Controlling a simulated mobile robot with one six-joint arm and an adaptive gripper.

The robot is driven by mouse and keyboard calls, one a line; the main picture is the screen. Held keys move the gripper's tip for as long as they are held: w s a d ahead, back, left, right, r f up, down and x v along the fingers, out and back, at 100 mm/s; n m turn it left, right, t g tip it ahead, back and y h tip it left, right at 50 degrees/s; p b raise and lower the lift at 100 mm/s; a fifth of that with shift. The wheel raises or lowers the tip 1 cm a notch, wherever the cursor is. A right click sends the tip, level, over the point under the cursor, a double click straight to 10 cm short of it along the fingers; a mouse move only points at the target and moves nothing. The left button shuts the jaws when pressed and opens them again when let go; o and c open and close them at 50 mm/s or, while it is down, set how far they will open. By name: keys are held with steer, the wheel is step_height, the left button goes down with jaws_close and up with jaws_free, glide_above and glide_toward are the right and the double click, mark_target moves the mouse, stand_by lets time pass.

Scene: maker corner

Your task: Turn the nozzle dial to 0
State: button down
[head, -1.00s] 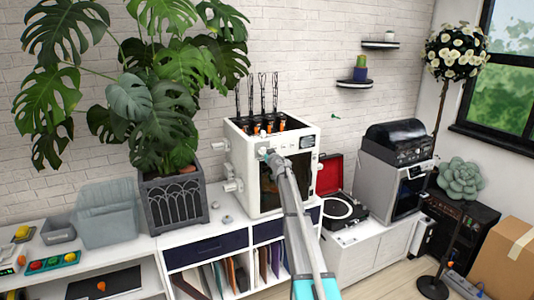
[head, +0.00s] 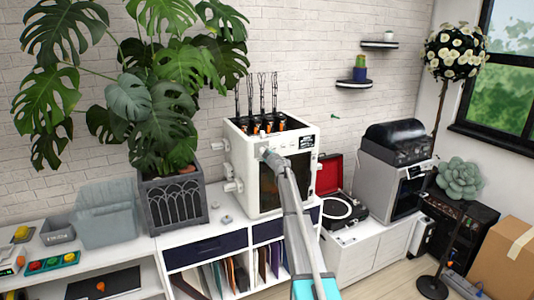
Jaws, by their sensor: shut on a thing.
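The white box-shaped machine (head: 306,172) stands on the white shelf unit, with a dark front window and several orange-and-black parts on top. My gripper (head: 265,152) is at the upper left of its front face, at the end of my arm reaching up from the bottom. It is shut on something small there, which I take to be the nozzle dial. The dial itself is hidden behind the gripper, and its number marks cannot be read.
A potted plant (head: 174,204) stands left of the machine on the shelf unit (head: 230,225). A red-lidded record player (head: 342,208) and a silver machine (head: 384,188) stand to the right. White knobs (head: 233,186) stick out from the machine's left side.

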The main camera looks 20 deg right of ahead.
steer(key=n, duration=1.3)
steer(key=shift+r+n, duration=0.1)
steer(key=shift+n, duration=0.3)
steer(key=shift+c, duration=1.3)
jaws_free()
steer(key=shift+w, duration=0.1)
steer(key=s, duration=1.2)
steer(key=shift+d, duration=0.2)
steer(key=shift+s, duration=0.1)
